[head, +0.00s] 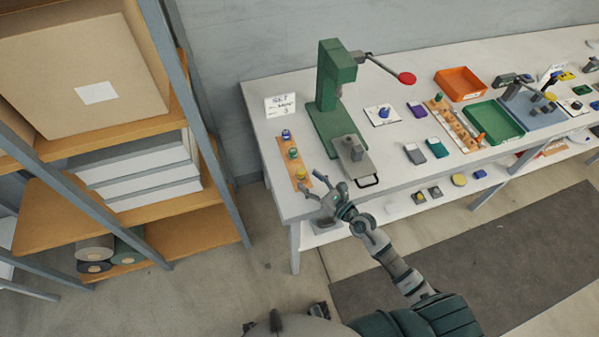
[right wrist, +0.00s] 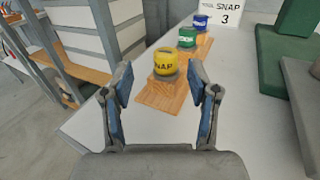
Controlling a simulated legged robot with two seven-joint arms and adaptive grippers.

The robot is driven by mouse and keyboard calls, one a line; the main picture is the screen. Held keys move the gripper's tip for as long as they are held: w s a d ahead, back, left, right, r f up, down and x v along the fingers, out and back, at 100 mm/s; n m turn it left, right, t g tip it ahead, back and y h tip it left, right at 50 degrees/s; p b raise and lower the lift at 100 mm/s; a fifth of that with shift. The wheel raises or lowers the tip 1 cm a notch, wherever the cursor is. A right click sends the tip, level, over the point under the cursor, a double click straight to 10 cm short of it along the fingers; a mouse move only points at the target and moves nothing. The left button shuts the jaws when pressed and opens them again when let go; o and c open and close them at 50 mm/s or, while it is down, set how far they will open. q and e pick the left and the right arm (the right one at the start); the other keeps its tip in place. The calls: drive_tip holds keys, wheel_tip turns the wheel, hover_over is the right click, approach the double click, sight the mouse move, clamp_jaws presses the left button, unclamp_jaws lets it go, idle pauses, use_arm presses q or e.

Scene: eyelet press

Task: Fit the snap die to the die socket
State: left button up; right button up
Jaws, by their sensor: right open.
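The snap die is a yellow cylinder marked "SNAP" (right wrist: 166,62) on the near end of a wooden rack (right wrist: 172,92). In the head view the yellow die (head: 301,174) sits at the rack's front end. My right gripper (head: 322,190) is open and empty; in the right wrist view its two fingers (right wrist: 161,92) stand either side of the yellow die, short of it and not touching. The green press (head: 335,80) stands right of the rack, with a grey block (head: 352,150) on its base. I cannot make out the die socket for certain. My left gripper is not seen.
A green die (right wrist: 187,38) and a blue die (right wrist: 200,20) stand farther along the rack. The press handle with red knob (head: 407,78) reaches right. Shelving (head: 205,130) stands left of the table.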

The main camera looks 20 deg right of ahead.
sight(302, 169)
drive_tip(key=w, duration=0.2)
drive_tip(key=w+a, duration=0.1)
drive_tip(key=w, duration=0.1)
drive_tip(key=shift+w+a+f, duration=0.15)
drive_tip(key=shift+w+a, duration=0.1)
drive_tip(key=shift+w, duration=0.25)
drive_tip(key=shift+a, duration=0.25)
drive_tip(key=shift+s, duration=0.1)
drive_tip(key=c, duration=0.4)
clamp_jaws()
